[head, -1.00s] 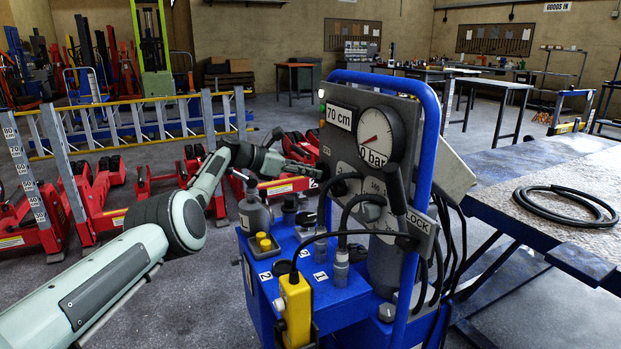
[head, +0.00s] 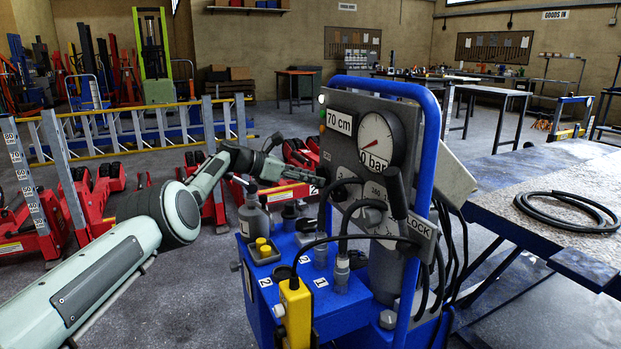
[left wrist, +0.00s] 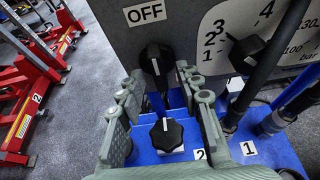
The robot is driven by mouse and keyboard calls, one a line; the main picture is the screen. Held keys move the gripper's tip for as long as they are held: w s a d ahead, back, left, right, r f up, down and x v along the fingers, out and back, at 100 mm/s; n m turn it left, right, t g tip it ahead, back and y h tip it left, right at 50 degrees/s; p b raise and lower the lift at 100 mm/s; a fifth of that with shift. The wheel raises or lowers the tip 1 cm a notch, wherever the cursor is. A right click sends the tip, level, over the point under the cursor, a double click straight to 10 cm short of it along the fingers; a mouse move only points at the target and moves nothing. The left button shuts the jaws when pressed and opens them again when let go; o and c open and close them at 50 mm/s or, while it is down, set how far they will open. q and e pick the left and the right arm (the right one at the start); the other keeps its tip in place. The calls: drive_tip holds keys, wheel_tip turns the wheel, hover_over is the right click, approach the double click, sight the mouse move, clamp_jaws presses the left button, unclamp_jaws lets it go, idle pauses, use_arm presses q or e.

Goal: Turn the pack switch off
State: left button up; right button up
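The pack (head: 262,310) is a blue trolley unit with a grey upright panel and a gauge (head: 376,142) at 0 bar. In the left wrist view, a black rotary switch (left wrist: 155,60) sits on the panel below an OFF label (left wrist: 146,12). Its white mark is at the lower part of the knob. My left gripper (left wrist: 160,73) is open, its two fingers on either side of the switch. I cannot tell whether they touch it. In the head view, my left gripper (head: 283,167) is at the panel's left edge, small and partly unclear. My right gripper is not in view.
A black knob (left wrist: 166,133) on the blue deck lies beneath the fingers. A numbered selector knob (left wrist: 246,54) and hoses are close to the right. A yellow pendant (head: 295,308) hangs at the front. Red jacks (head: 90,195) stand left; a bench (head: 565,165) stands right.

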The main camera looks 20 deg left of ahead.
use_arm(q)
drive_tip(key=v, duration=1.2)
drive_tip(key=shift+f, duration=0.1)
idle(0.5)
